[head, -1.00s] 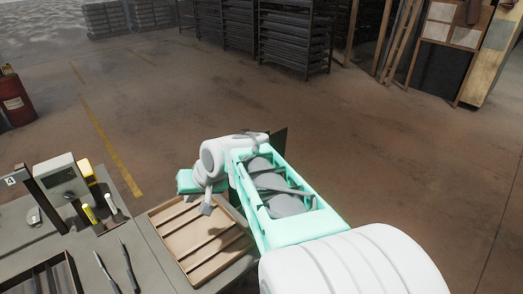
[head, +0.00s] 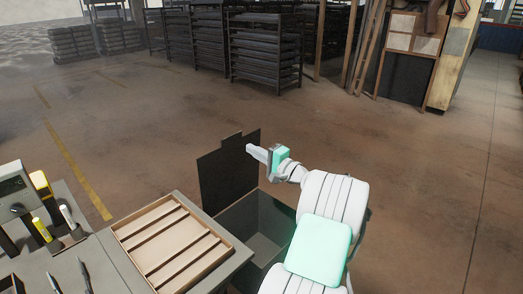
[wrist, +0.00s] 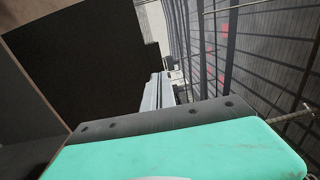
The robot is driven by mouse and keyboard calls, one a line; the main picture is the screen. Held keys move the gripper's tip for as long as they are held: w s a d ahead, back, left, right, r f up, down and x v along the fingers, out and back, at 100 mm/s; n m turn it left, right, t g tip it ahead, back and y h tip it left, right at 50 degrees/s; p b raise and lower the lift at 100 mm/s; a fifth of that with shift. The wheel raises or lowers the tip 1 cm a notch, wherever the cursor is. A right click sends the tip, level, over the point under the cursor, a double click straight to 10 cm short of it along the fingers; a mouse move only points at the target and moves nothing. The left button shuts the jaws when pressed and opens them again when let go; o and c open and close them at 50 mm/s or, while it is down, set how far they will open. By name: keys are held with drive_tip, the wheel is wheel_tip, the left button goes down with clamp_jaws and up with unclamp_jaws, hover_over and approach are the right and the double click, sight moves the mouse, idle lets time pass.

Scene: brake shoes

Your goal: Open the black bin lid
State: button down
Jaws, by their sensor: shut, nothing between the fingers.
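The black bin (head: 275,252) stands right of the workbench, and its dark inside shows from above. Its black lid (head: 225,182) stands upright along the far left side of the opening, with a raised tab at its top edge. The lid also shows as a large dark panel in the wrist view (wrist: 85,55). My gripper (head: 250,151) is shut and empty, pointing left at the lid's upper right edge. Whether the fingertips touch the lid I cannot tell. The shut fingers also show in the wrist view (wrist: 154,92), beside the dark panel.
A wooden slatted tray (head: 172,243) lies on the grey workbench (head: 90,262) beside the bin. Yellow and white marker-like tools (head: 42,230) stand at the bench's left. Dark racks (head: 265,50) stand far back. The floor beyond and right of the bin is clear.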

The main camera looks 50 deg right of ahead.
sight(231, 136)
drive_tip(key=w, duration=0.8)
drive_tip(key=shift+w+a+r, duration=0.1)
drive_tip(key=shift+w+r, duration=0.05)
drive_tip(key=shift+r, duration=0.05)
drive_tip(key=shift+p, duration=0.35)
drive_tip(key=w+p, duration=0.1)
drive_tip(key=w+r+p, duration=0.1)
drive_tip(key=shift+w+a+r+g+p, duration=0.1)
drive_tip(key=shift+w+a+g+p, duration=0.05)
drive_tip(key=shift+w+g+p, duration=0.25)
drive_tip(key=shift+g, duration=0.3)
drive_tip(key=w, duration=0.2)
drive_tip(key=w+f, duration=0.1)
drive_tip(key=w, duration=0.1)
drive_tip(key=shift+w, duration=0.35)
